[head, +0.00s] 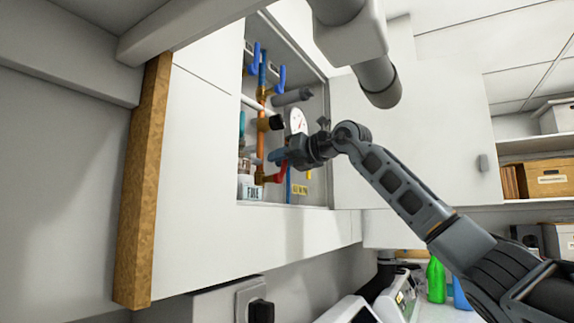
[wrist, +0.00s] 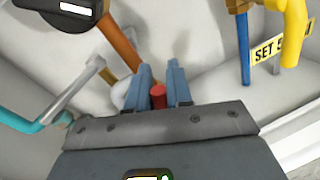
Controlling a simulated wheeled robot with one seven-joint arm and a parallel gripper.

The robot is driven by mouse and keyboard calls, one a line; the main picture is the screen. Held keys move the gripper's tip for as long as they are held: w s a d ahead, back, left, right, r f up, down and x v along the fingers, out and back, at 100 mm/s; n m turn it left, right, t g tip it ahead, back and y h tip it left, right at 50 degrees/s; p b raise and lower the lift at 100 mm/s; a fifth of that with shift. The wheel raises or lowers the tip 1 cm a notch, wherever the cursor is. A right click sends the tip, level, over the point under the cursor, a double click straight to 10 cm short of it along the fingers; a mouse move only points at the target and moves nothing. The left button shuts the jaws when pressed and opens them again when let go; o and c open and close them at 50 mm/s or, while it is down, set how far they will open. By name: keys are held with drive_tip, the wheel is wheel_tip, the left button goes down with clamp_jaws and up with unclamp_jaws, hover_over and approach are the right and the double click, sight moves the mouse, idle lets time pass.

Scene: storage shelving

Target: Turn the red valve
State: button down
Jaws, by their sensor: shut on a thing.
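The red valve (head: 281,173) is a small red handle low on the copper pipe inside the open wall cabinet. In the wrist view its red end (wrist: 158,96) shows between the two blue-grey fingers of my gripper (wrist: 160,85). My gripper (head: 278,157) reaches into the cabinet from the right in the head view. The fingers are shut on the red handle, one on each side. Most of the valve is hidden behind the fingers and palm in the wrist view.
The copper pipe (head: 262,143) has blue handles (head: 282,77) above and a round gauge (head: 298,120) beside it. A yellow label (wrist: 268,48) and yellow pipe (wrist: 295,30) are at upper right in the wrist view. The open cabinet door (head: 420,140) stands right.

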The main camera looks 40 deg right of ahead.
drive_tip(key=d+f+m, duration=0.1)
drive_tip(key=m, duration=0.2)
drive_tip(key=d+f+m+g+y, duration=0.1)
drive_tip(key=m, duration=0.2)
drive_tip(key=w+d+f+m+g, duration=0.1)
drive_tip(key=f+m, duration=0.1)
drive_tip(key=m, duration=0.1)
drive_tip(key=shift+w+d+m+y, duration=0.1)
drive_tip(key=shift+d+m+y, duration=0.2)
drive_tip(key=shift+d, duration=0.05)
drive_tip(key=shift+d+f+m+y, duration=0.1)
drive_tip(key=shift+f+m+y, duration=0.4)
drive_tip(key=shift+f+m, duration=0.8)
drive_tip(key=shift+r+m, duration=0.2)
drive_tip(key=shift+m, duration=0.1)
drive_tip(key=c, duration=1.2)
unclamp_jaws()
drive_tip(key=shift+o, duration=0.5)
drive_tip(key=b+v, duration=0.2)
drive_tip(key=v, duration=0.5)
drive_tip(key=shift+s+r, duration=0.25)
drive_tip(key=shift+s, duration=0.05)
